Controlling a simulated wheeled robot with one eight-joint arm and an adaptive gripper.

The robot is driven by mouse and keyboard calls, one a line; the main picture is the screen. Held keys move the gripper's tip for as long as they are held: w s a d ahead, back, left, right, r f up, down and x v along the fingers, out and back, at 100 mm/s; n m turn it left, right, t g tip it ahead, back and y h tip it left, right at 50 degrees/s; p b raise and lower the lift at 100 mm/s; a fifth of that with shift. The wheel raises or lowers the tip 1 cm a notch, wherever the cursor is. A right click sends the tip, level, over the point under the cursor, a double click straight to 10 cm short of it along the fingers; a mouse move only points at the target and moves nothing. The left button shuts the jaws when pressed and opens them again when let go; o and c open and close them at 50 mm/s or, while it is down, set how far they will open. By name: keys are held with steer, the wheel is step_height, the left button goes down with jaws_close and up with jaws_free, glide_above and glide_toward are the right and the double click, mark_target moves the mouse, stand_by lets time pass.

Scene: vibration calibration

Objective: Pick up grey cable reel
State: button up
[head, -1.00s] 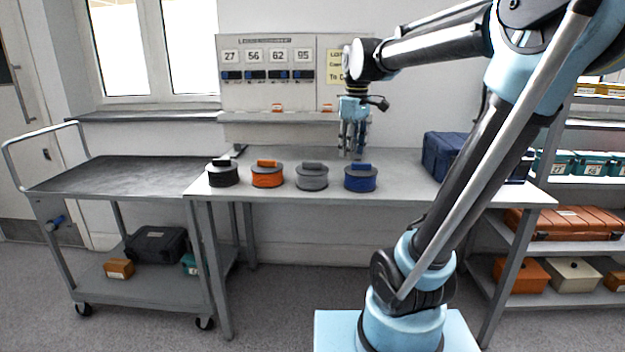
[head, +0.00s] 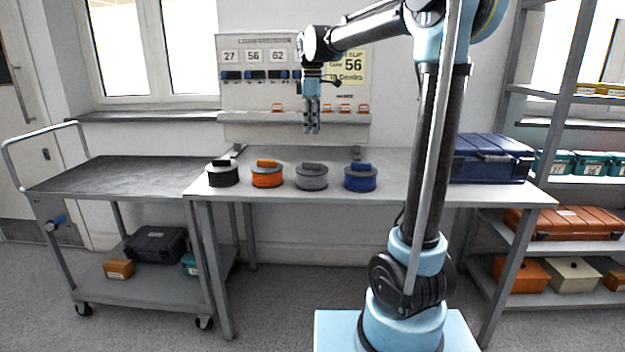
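The grey cable reel (head: 312,179) stands on the grey workbench (head: 400,188), third from the left in a row of reels. It has a dark grey block on its top. My gripper (head: 312,131) points down above and seemingly behind the grey reel, apart from it. Its fingers look close together with nothing visible between them, but they are too small to tell whether they are open or shut.
A black reel (head: 222,175) and an orange reel (head: 267,175) stand left of the grey one, a blue reel (head: 360,178) right of it. A blue case (head: 490,160) sits at the bench's right. A trolley (head: 110,176) stands at the left, a wall board (head: 240,60) behind.

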mark_target(312, 162)
step_height(312, 162, down, 13)
steer(key=shift+f, duration=0.15)
stand_by(0.5)
jaws_close()
